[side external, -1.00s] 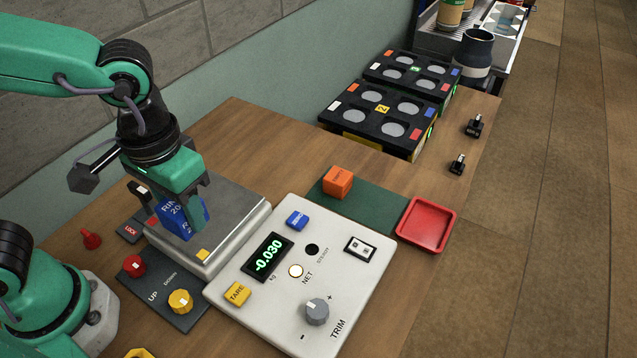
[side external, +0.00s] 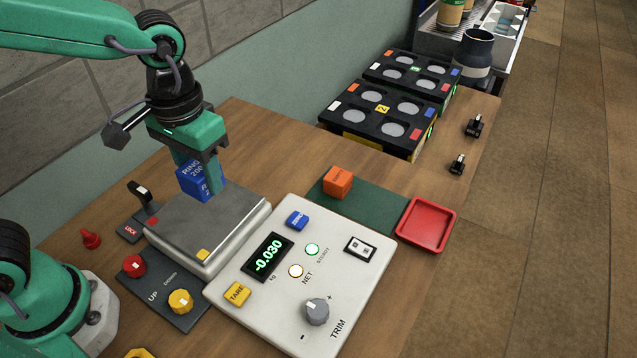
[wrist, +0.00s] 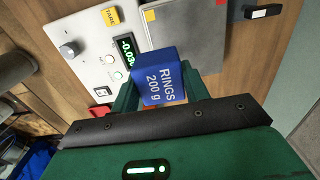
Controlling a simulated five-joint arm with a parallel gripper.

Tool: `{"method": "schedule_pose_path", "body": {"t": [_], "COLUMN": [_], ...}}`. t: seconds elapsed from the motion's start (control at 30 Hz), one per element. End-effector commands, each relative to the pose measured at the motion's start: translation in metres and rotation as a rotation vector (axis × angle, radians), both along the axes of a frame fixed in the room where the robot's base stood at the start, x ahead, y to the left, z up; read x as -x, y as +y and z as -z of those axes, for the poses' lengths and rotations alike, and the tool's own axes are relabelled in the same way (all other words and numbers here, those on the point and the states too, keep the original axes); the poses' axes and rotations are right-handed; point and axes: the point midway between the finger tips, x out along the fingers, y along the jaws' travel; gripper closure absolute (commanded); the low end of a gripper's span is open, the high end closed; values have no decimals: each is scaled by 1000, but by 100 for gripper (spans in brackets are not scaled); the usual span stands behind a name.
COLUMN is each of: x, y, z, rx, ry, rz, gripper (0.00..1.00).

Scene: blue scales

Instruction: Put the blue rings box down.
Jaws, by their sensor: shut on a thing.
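The blue rings box (side external: 188,181), marked "RINGS 200 g" in the wrist view (wrist: 163,83), is held between the two fingers of my gripper (side external: 203,176). In the side view the box hangs over the back part of the scale's grey steel plate (side external: 205,222). It looks raised off the plate, though the exact gap is hard to tell. My gripper is shut on it, with the fingers on either side in the wrist view (wrist: 160,90).
The scale console (side external: 335,262) reads -0.030 kg, with its steady lamp (side external: 312,249) lit green. An orange block (side external: 338,182) sits on a green mat (side external: 375,208) beside a red tray (side external: 428,225). Black racks (side external: 375,143) stand behind. Bare wood lies behind the scale.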

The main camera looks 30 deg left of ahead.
Motion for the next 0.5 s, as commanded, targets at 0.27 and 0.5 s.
{"method": "schedule_pose_path", "body": {"t": [0.27,0.5], "x": [-59,-102], "y": [40,85], "z": [0,2], "rx": [0,0], "ry": [1,1], "rz": [-7,-7], "gripper": [87,87]}}
